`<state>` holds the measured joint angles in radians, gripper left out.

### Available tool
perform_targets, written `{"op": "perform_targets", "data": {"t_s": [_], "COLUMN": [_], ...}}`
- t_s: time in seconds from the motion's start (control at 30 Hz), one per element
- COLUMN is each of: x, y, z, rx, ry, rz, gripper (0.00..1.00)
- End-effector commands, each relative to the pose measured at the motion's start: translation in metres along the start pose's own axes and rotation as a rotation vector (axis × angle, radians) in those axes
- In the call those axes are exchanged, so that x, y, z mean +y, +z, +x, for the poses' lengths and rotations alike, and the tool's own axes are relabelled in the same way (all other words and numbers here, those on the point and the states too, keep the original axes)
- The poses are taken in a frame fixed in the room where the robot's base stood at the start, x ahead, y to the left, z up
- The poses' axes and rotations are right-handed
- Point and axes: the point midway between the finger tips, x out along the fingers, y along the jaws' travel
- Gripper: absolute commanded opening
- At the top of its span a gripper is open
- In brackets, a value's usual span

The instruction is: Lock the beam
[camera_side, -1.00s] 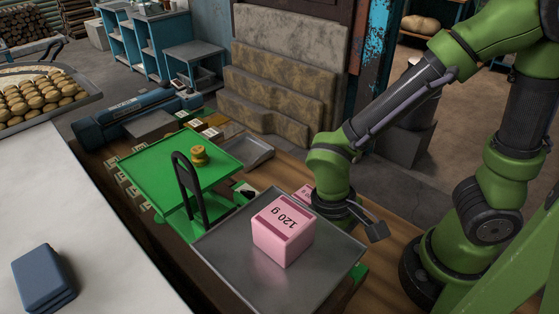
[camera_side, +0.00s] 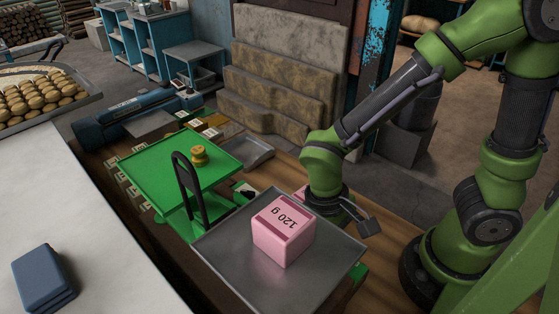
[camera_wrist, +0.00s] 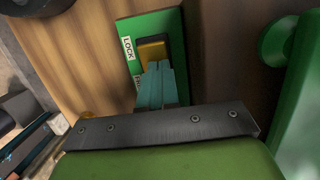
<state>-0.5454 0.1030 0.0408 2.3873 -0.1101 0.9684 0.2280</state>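The balance scale has a green pan (camera_side: 165,165) on the left and a grey metal pan (camera_side: 225,245) on the right. A pink block marked 120 g (camera_side: 283,232) sits on the grey pan, and a small brass weight (camera_side: 199,155) sits on the green pan. In the wrist view, a green lock plate (camera_wrist: 177,25) carries a yellow slider (camera_wrist: 152,51) beside the LOCK label (camera_wrist: 128,48). A second label lower down is partly hidden. My gripper (camera_wrist: 154,66) has its teal fingers together at the slider's lower edge; contact is unclear. In the side view, the grey pan and block hide the fingers.
A black arched handle (camera_side: 187,185) stands between the pans. In the wrist view, a green round part (camera_wrist: 276,42) is close on the right. A grey scoop-like tray (camera_side: 250,155) lies behind the scale, and a blue box (camera_side: 43,277) lies on the white surface at left.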

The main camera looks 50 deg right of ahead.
Motion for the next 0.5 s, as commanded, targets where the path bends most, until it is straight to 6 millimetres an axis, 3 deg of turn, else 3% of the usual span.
{"op": "perform_targets", "data": {"t_s": [0.27, 0.5], "x": [-0.001, 0.000], "y": [0.002, -0.002], "z": [-0.004, -0.044], "rx": [-0.003, 0.009], "ry": [0.001, -0.003], "rz": [-0.005, 0.000], "gripper": [0.00, 0.00]}}
